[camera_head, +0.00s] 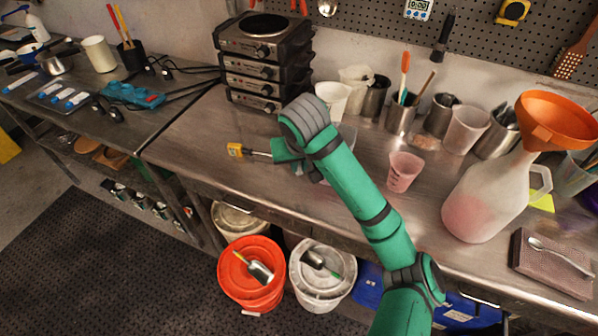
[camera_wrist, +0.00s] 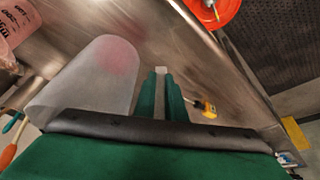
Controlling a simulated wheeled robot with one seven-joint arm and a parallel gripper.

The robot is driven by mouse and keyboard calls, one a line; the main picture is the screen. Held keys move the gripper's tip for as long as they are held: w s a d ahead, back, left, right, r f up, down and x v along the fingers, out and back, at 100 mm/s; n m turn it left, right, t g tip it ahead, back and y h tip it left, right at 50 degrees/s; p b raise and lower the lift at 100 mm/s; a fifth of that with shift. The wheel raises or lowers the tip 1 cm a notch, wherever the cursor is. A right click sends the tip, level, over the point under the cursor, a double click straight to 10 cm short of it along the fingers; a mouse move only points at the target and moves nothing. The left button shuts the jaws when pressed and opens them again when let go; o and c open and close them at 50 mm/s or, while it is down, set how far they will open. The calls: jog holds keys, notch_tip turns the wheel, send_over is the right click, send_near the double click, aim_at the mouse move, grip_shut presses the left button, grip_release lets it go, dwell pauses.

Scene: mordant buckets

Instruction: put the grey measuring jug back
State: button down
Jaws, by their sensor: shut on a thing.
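The grey measuring jug (camera_wrist: 88,85) is a translucent, pale cup beside my fingers on the left in the wrist view. In the head view only a sliver of it (camera_head: 347,136) shows behind my forearm. My gripper (camera_wrist: 161,85) is shut on a thin pale strip between its green fingers, which seems to be the jug's handle. In the head view my gripper (camera_head: 287,152) is low over the metal bench, partly hidden by my wrist. I cannot tell whether the jug touches the bench.
A yellow probe (camera_head: 236,150) lies left of my gripper. A pink-tinted measuring cup (camera_head: 404,172) stands to the right, before a big jug with an orange funnel (camera_head: 557,121). Stacked hotplates (camera_head: 262,65) stand behind. Buckets (camera_head: 251,275) are below the bench's front edge.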

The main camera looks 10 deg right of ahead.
jog(key=shift+x, duration=2.8)
jog(key=shift+s+f, duration=0.15)
jog(key=c, duration=1.8)
grip_release()
jog(key=shift+d, duration=0.1)
jog(key=v, duration=1.2)
